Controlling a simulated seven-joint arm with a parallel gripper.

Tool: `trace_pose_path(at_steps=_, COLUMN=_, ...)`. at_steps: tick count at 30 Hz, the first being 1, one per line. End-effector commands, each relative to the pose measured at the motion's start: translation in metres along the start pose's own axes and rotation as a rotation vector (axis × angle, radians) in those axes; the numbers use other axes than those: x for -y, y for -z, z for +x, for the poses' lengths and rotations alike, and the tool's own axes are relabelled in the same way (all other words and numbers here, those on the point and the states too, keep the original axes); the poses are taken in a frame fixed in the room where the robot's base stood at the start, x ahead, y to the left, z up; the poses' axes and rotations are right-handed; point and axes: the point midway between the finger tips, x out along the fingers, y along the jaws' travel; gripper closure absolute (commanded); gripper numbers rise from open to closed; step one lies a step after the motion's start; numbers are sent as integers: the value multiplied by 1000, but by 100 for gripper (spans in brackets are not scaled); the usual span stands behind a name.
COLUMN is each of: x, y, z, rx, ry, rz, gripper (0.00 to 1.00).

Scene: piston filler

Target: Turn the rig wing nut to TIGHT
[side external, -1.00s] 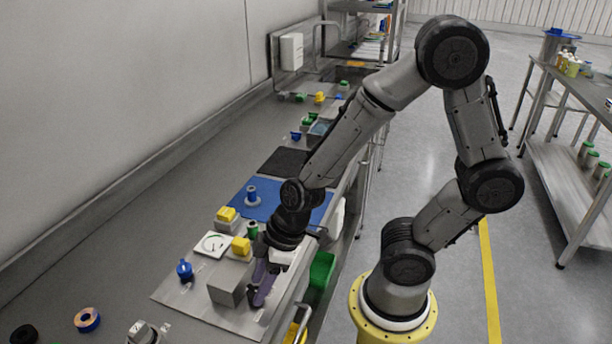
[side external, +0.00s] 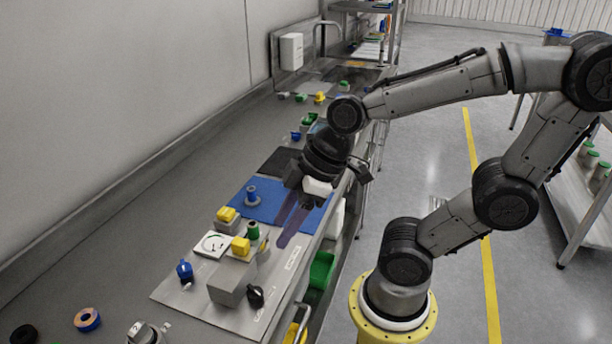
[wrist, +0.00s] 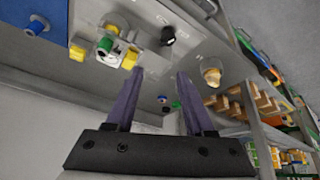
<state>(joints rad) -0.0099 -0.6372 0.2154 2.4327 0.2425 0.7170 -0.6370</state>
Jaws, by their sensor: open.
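The rig is a light grey plate (side external: 190,296) on the bench with a grey block (side external: 228,284) on it. A black winged knob (side external: 255,296) sits on the block's near right side and looks like the wing nut. A black knob (wrist: 168,36) on the plate in the wrist view seems to be the same part. I cannot read its setting or any TIGHT mark. My gripper (side external: 272,242) has purple fingers, is open and empty, and hangs behind and above the knob, clear of it. The wrist view shows its fingers (wrist: 160,73) apart with nothing between.
The plate also carries a white dial (side external: 213,244), yellow blocks (side external: 240,246), a green-topped part (side external: 253,231) and a blue knob (side external: 185,271). A blue mat (side external: 240,208) with a blue part lies behind. A green bin (side external: 321,270) hangs at the bench's front edge.

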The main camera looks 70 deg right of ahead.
Motion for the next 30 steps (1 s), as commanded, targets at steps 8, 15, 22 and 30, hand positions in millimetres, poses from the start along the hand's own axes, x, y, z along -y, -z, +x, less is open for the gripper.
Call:
trace_pose_path(at_steps=8, x=-9, y=-8, z=-41, rx=-53, ry=-106, rz=149, gripper=46)
trace_pose_path(at_steps=15, x=-14, y=-24, z=-57, rx=-45, ry=-162, rz=331, gripper=46)
trace_pose_path(at_steps=22, x=-15, y=-36, z=-59, rx=4, ry=-177, rz=372, gripper=46)
trace_pose_path(at_steps=30, x=-30, y=-21, z=-76, rx=99, ry=-195, rz=82, gripper=46)
